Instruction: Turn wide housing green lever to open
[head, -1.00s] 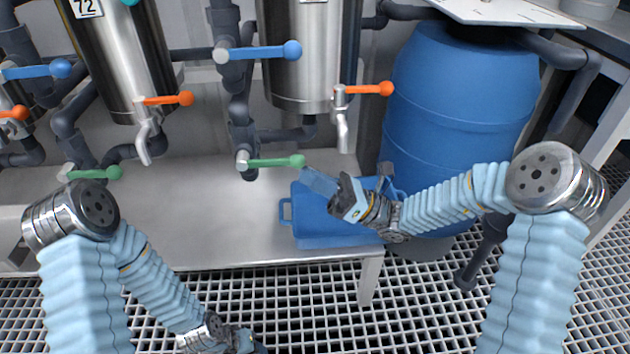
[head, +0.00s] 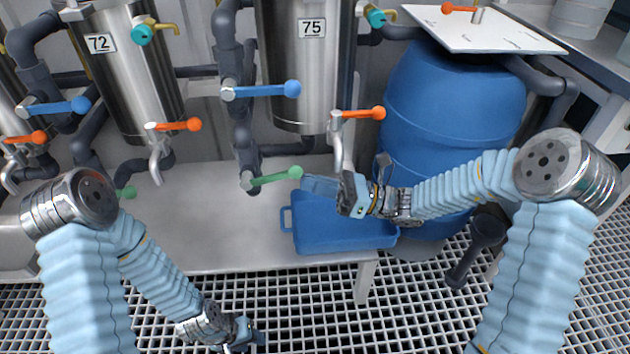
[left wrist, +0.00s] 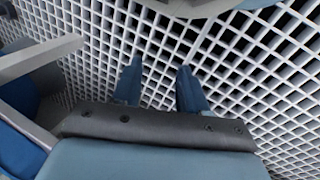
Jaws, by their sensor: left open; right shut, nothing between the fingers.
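A green lever (head: 272,177) sits on the grey pipe left of the steel housing marked 75 (head: 295,60). It points right, its knob end slightly raised. My right gripper (head: 308,184) is shut and empty, its fingertips right beside and just below the knob; I cannot tell whether they touch. A second green lever (head: 126,193), below the housing marked 72 (head: 125,70), is partly hidden behind my left arm. My left gripper (head: 256,338) is low over the floor grating, away from the levers. In the left wrist view its two fingers (left wrist: 160,75) are apart with nothing between them.
A blue lever (head: 262,90) and an orange lever (head: 362,113) are above the green one. A blue barrel (head: 450,110) stands behind my right arm. The bench's middle is clear.

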